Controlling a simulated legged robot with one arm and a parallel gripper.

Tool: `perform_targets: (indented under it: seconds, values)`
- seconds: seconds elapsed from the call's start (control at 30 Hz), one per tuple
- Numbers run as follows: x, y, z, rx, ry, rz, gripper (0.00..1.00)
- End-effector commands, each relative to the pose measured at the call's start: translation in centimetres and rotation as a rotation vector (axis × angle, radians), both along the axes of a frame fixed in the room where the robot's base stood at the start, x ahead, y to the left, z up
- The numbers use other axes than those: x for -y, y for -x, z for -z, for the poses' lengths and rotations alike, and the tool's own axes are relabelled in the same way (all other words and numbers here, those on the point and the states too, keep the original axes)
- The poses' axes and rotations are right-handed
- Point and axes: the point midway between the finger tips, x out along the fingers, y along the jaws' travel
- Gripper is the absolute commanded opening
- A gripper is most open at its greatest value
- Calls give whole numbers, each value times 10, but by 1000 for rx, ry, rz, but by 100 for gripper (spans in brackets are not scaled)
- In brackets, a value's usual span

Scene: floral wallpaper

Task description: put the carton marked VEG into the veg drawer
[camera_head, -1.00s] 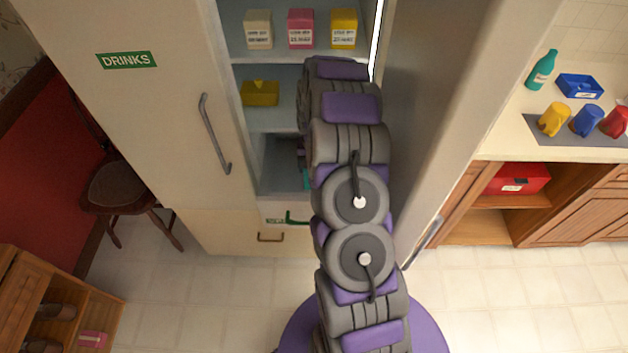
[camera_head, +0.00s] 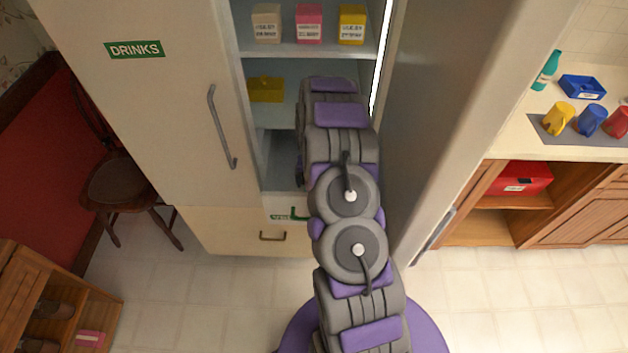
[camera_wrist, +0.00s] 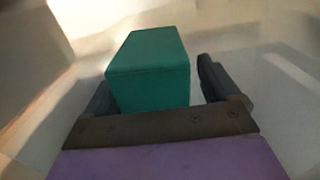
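A teal carton (camera_wrist: 150,75) stands between the two fingers of my gripper (camera_wrist: 155,82) in the wrist view. The left finger is close against its side, and a clear gap shows at the right finger. No marking shows on its visible faces. In the head view my arm hides the carton and the gripper, which reach into the lower part of the open fridge. Below the fridge shelves is a drawer front (camera_head: 309,216) with a green handle and a partly hidden green label I cannot read. It looks shut.
The fridge's upper shelf holds a cream carton (camera_head: 267,23), a pink carton (camera_head: 309,24) and a yellow carton (camera_head: 352,24). A yellow box (camera_head: 266,89) sits on the shelf below. The DRINKS door (camera_head: 150,110) is at left, the open door (camera_head: 440,110) at right.

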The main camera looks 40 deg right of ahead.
Motion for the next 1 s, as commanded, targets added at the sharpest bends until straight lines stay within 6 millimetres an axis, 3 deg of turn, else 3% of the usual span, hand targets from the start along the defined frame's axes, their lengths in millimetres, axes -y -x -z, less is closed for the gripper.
perform_targets:
  seconds: [0.1, 0.37, 0.57, 1.0]
  values:
    - [3, 0, 0, 2, -4, 0, 99]
    - [8, -1, 1, 4, -8, 2, 99]
    - [5, -1, -10, 4, -5, 0, 99]
    - [6, -2, -90, 6, -4, 1, 99]
